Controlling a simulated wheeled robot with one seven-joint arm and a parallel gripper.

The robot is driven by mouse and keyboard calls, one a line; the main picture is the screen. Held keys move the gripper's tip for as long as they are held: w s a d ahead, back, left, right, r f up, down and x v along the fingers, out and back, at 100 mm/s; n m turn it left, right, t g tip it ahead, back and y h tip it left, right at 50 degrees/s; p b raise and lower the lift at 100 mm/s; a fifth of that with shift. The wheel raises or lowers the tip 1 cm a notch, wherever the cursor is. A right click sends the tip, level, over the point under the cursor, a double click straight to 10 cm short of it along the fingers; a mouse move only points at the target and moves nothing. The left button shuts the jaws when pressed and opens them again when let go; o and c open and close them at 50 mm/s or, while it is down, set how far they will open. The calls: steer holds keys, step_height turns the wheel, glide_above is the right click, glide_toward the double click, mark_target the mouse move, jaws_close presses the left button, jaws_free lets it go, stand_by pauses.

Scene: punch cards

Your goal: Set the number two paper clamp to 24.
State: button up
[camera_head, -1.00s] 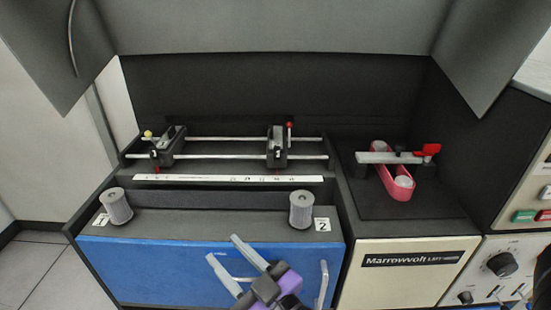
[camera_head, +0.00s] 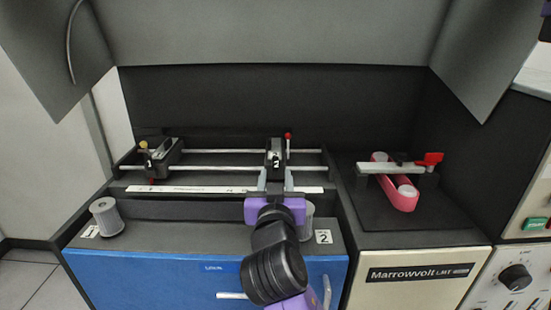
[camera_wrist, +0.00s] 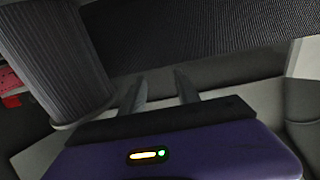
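The number two paper clamp (camera_head: 276,155) is a dark block with a white 2 label, on two metal rails at the right part of the rack. A red-tipped lever (camera_head: 288,137) stands up beside it. My gripper (camera_head: 275,180) is open in front of this clamp. Its two grey fingers point at the clamp, one toward each side of its lower part; I cannot tell whether they touch it. The white scale strip (camera_head: 200,190) runs below the rails, its marks too small to read and partly hidden by my gripper. The wrist view shows the fingers (camera_wrist: 160,92) apart, with no clamp visible between them.
The number one clamp (camera_head: 163,157) sits at the left of the rails. Ribbed grey rollers stand at the left (camera_head: 106,216) and, partly behind my gripper, at the right (camera_head: 307,222). A pink belt device (camera_head: 399,190) stands on the right. A dark back panel (camera_head: 270,105) closes the rear.

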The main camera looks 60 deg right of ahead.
mark_target(275, 160)
steer(key=p+x, duration=0.1)
steer(key=x, duration=0.8)
steer(key=shift+w+d, duration=0.2)
jaws_close()
stand_by(1.1)
